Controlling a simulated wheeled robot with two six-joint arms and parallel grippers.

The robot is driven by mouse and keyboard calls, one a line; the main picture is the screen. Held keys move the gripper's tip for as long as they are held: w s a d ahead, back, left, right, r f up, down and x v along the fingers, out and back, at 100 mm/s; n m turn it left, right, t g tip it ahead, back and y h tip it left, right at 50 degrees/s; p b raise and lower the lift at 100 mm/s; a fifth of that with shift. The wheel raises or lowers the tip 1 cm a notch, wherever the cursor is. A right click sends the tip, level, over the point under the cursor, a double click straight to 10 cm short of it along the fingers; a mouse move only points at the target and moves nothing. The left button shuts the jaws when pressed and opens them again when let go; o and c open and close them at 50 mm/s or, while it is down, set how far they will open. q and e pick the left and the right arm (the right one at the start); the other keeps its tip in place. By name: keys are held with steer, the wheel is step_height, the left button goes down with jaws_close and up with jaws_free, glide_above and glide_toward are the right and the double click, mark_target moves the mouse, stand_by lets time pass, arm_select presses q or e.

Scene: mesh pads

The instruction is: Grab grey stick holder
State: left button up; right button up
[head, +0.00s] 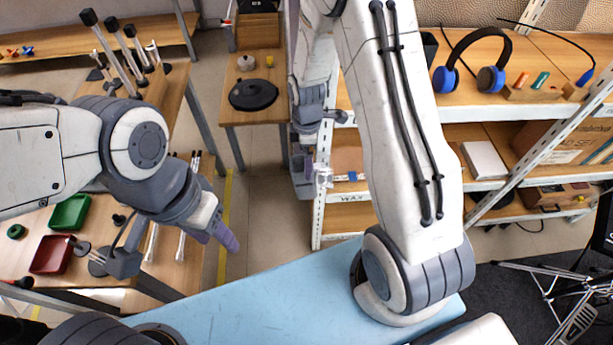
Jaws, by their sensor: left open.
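Several long grey sticks with black ends (112,52) lean on the wooden table at the upper left. Dark round bases show near their lower ends, but I cannot tell which part is the grey stick holder. More thin pale sticks (183,243) stand behind my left gripper and are partly hidden by it. My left gripper (217,240) has purple fingertips, is open, and points down near the table's right edge with nothing visible between its fingers. My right gripper (308,170) hangs near the shelf in the middle; its fingers are too small and hidden to read.
A green tray (70,212) and a red tray (51,254) sit on the left table. A small table behind holds a black lidded pan (253,94). Shelves at the right hold headphones (474,62) and boxes. Floor shows between the tables.

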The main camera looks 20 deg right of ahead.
step_height(320, 180, down, 7)
steer(key=shift+w+d+f+p, duration=0.1)
steer(key=shift+w+f+p, duration=0.1)
steer(key=shift+p, duration=0.35)
steer(key=c, duration=1.5)
